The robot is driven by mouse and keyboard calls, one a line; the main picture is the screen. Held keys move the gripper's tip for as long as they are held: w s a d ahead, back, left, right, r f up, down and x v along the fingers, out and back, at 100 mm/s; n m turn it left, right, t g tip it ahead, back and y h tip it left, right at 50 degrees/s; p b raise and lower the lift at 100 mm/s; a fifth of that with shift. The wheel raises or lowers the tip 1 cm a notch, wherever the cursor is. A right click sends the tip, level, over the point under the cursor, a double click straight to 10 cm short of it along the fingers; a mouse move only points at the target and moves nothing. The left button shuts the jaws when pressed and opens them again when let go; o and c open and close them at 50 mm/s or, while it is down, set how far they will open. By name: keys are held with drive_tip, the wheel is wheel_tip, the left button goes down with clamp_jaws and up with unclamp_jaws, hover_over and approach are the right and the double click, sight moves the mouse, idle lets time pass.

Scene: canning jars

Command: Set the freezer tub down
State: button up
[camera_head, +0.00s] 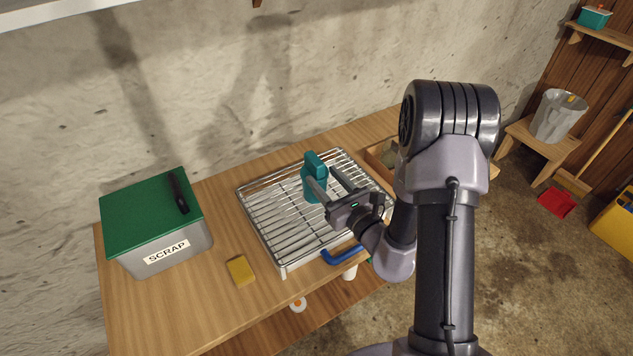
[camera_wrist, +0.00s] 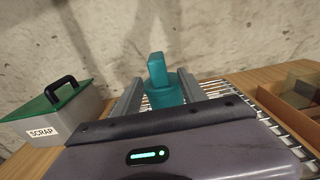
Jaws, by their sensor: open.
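A teal tub (camera_head: 314,185) with a narrower block-like top stands upright on a wire rack (camera_head: 272,226) on the wooden bench; I take it for the freezer tub. In the wrist view the tub (camera_wrist: 168,90) is straight ahead, with the rack's bars around its base. My gripper (camera_head: 328,181) is open, its two fingers reaching toward the tub from the front right. In the wrist view my gripper's fingers (camera_wrist: 160,92) lie on either side of the tub. I cannot tell whether either finger touches it. The tub's lower front is partly hidden.
A grey SCRAP bin (camera_head: 165,245) with a green lid and black handle stands left on the bench. A yellow sponge (camera_head: 240,270) lies before the rack. A blue handle (camera_head: 342,255) is at the rack's front edge. A wooden box (camera_head: 376,161) stands right of the rack.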

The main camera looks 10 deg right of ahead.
sight(308, 160)
drive_tip(key=x, duration=0.8)
drive_tip(key=shift+w, duration=0.2)
clamp_jaws()
